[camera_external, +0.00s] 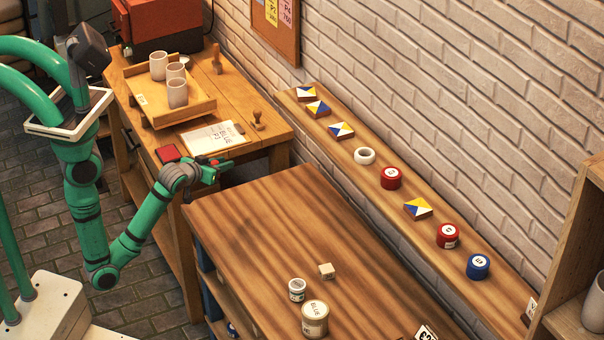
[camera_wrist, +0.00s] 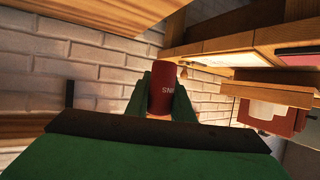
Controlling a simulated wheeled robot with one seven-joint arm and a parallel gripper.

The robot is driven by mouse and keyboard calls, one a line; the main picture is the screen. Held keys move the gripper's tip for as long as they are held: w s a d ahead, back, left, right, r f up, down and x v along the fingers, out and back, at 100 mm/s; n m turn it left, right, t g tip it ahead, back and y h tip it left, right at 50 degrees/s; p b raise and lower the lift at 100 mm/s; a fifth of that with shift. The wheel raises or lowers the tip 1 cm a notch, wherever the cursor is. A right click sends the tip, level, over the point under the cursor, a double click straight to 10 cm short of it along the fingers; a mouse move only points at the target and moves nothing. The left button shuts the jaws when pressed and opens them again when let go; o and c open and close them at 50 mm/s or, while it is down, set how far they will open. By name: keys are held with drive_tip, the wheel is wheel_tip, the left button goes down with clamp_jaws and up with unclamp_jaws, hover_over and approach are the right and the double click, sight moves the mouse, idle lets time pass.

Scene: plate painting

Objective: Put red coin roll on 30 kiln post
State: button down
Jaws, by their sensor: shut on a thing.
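My gripper (camera_external: 220,166) is beside the right edge of the back workbench in the external view. In the wrist view the green fingers of my gripper (camera_wrist: 163,100) are shut on a red coin roll (camera_wrist: 162,88) with white lettering. I cannot read "30" on anything, so I cannot tell which thing is the 30 kiln post. On the wall ledge stand a plain-topped red cylinder (camera_external: 391,177), a labelled red cylinder (camera_external: 448,236) and a labelled blue cylinder (camera_external: 478,266).
The ledge (camera_external: 432,228) also bears several patterned tiles (camera_external: 341,131) and a white ring (camera_external: 364,156). The front table (camera_external: 245,235) is mostly clear, with jars (camera_external: 315,320) and a small block (camera_external: 326,271) near its front. The back bench holds a tray (camera_external: 185,115) of cups.

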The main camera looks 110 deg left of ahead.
drive_tip(key=w+d+r+m+t+h, duration=0.2)
drive_tip(key=w+d+m+t+h, duration=0.25)
drive_tip(key=w+d, duration=0.95)
drive_tip(key=w+d+r+m+t+h, duration=0.1)
drive_tip(key=w+d+m+t+h, duration=0.4)
drive_tip(key=w+d, duration=0.9)
drive_tip(key=y, duration=0.2)
hover_over(327, 272)
drive_tip(key=s+a, duration=0.2)
wheel_tip(327, 272, down, 3)
drive_tip(key=shift+m+g, duration=0.35)
drive_tip(key=shift+g, duration=0.1)
drive_tip(key=w+f, duration=0.1)
drive_tip(key=f, duration=0.1)
drive_tip(key=w+f, duration=0.2)
drive_tip(key=w+a+f, duration=0.1)
drive_tip(key=f, duration=0.1)
drive_tip(key=shift+w+f, duration=0.25)
drive_tip(key=shift+w, duration=0.05)
drive_tip(key=shift+w+f, duration=0.1)
drive_tip(key=shift+f, duration=1.5)
